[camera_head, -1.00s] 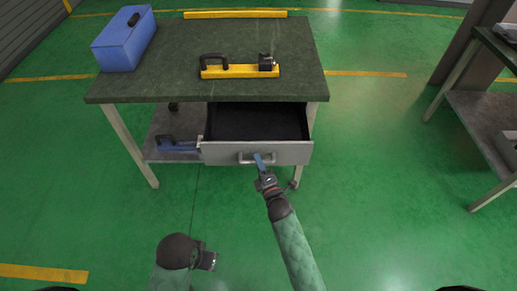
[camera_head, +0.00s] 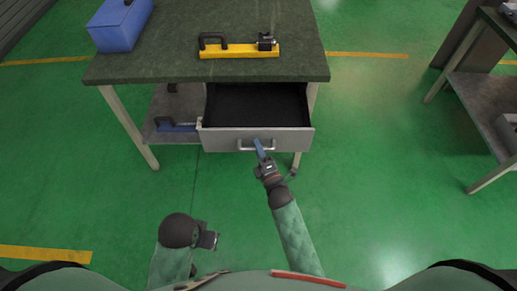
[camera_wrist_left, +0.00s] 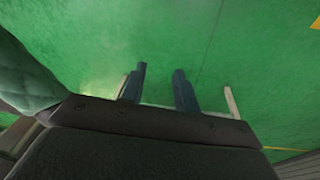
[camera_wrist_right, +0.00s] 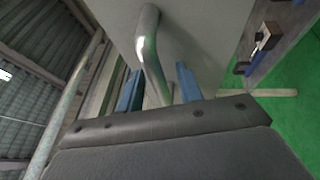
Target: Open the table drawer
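The table drawer (camera_head: 222,140) is pulled out below the green tabletop, and its dark inside (camera_head: 257,104) shows empty. Its metal bar handle (camera_head: 246,148) is on the grey front. My right gripper (camera_head: 261,150) is at the handle. In the right wrist view the handle (camera_wrist_right: 149,45) passes between the two blue fingers (camera_wrist_right: 158,88), which stand apart with gaps visible, so the gripper is open around it. My left gripper (camera_head: 209,240) is low over the floor, away from the table. In the left wrist view its fingers (camera_wrist_left: 159,88) are apart and empty.
On the dark green tabletop (camera_head: 180,60) are a blue box (camera_head: 118,28) and a yellow tool with a black handle (camera_head: 238,50). A lower shelf (camera_head: 170,110) holds a blue item (camera_head: 172,126). Another table (camera_head: 480,100) stands at the right. Green floor between is clear.

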